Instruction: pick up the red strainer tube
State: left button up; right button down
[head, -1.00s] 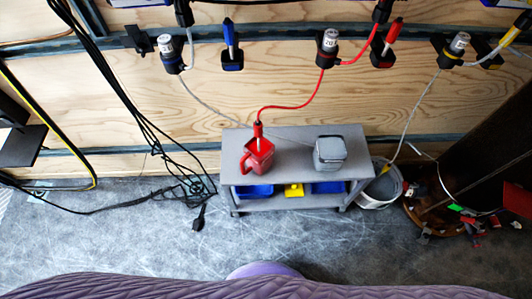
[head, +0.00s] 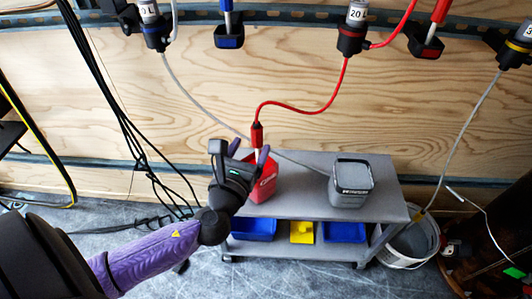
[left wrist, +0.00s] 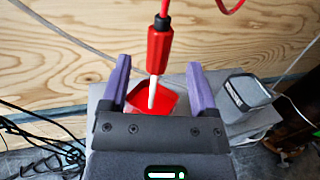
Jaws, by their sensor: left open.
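The red strainer tube (head: 257,135) has a red body and a white lower end, with a red hose at its top. It stands roughly upright with its white end in a red jug (head: 268,186) on the grey cart (head: 300,206). My left gripper (head: 249,152) is open and empty, close to the tube above the jug. In the left wrist view the tube (left wrist: 158,50) shows between the two purple fingers, its red body just beyond their tips. I cannot tell whether a finger touches it. The gripper hides part of the jug. My right gripper is out of view.
A grey square container (head: 351,186) stands on the cart, right of the jug. Blue bins (head: 345,232) and a yellow item (head: 302,232) sit on its lower shelf. Black cables hang at left. Hoses cross in front of the wooden wall.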

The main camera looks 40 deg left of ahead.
aim_at(255, 140)
pick_arm(q)
jog(key=x, duration=0.1)
jog(key=b+x, duration=0.1)
jog(key=x, duration=0.1)
jog(key=b+x, duration=0.1)
jog(key=shift+w+a+f, duration=0.15)
jog(key=shift+w+f, duration=0.2)
jog(key=shift+w+r, duration=0.1)
jog(key=shift+c, duration=0.2)
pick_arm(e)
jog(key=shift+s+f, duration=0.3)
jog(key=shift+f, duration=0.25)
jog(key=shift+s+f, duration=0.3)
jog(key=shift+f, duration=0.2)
pick_arm(q)
jog(key=c, duration=0.5)
grip_shut()
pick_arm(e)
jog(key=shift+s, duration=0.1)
